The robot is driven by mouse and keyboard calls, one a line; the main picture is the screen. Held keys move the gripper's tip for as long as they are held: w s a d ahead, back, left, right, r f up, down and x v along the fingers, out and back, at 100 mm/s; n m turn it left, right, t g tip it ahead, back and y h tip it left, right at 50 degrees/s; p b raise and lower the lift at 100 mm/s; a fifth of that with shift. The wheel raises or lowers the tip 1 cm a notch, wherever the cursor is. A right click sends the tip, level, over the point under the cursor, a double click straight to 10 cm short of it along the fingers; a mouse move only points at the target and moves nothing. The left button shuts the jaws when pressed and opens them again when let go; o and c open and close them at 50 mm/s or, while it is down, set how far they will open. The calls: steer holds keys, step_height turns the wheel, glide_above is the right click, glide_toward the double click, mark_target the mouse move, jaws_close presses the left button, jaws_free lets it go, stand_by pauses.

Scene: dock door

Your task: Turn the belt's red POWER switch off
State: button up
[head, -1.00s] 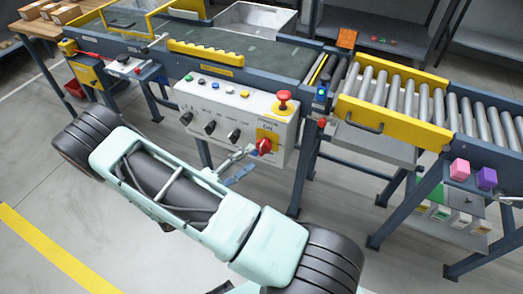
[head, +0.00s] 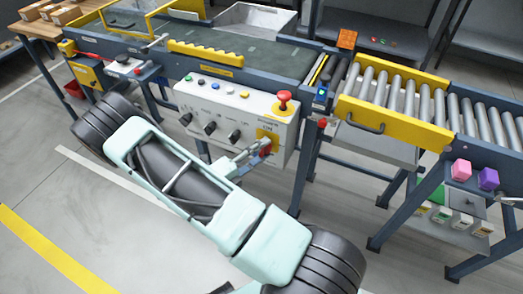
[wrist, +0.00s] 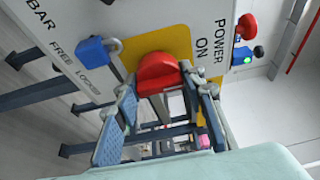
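The red POWER switch (wrist: 158,72) sits on a yellow plate (wrist: 183,40) on the belt's white control panel, by the words POWER ON. In the head view, the switch (head: 266,150) is partly covered by my gripper (head: 252,157). In the wrist view, my gripper (wrist: 160,85) has its fingers apart, one tip on each side of the switch's lower part. The right tip looks very close to the red handle. I cannot tell whether either finger touches it.
A red mushroom button (head: 283,98) stands above the switch on the panel. A blue padlock-like piece (wrist: 93,50) is left of the switch. Black knobs (head: 209,128) line the panel (head: 190,92). A roller conveyor (head: 400,100) is at right. The floor in front is open.

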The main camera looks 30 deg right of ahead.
steer(key=c, duration=0.3)
steer(key=shift+r+m, duration=0.1)
steer(key=shift+m, duration=0.2)
steer(key=m+y+p, duration=0.1)
steer(key=m+p, duration=0.1)
steer(key=p, duration=0.1)
steer(key=shift+r+m+y, duration=0.1)
steer(key=shift+m+y, duration=0.2)
steer(key=shift+m, duration=0.1)
steer(key=m+y+p, duration=0.1)
steer(key=m, duration=0.1)
steer(key=shift+m+y+p, duration=0.3)
steer(key=shift+m+p, duration=0.05)
steer(key=shift+m, duration=0.05)
steer(key=m+t+y, duration=0.1)
steer(key=m, duration=0.1)
steer(key=shift+m, duration=0.4)
steer(key=m, duration=0.1)
steer(key=m+t+y+b, duration=0.1)
steer(key=shift+f+m+y, duration=0.3)
steer(key=shift+m, duration=0.1)
steer(key=shift+m+t+y+b, duration=0.55)
steer(key=shift+m+b, duration=0.2)
steer(key=shift+m, duration=0.15)
steer(key=shift+r, duration=0.1)
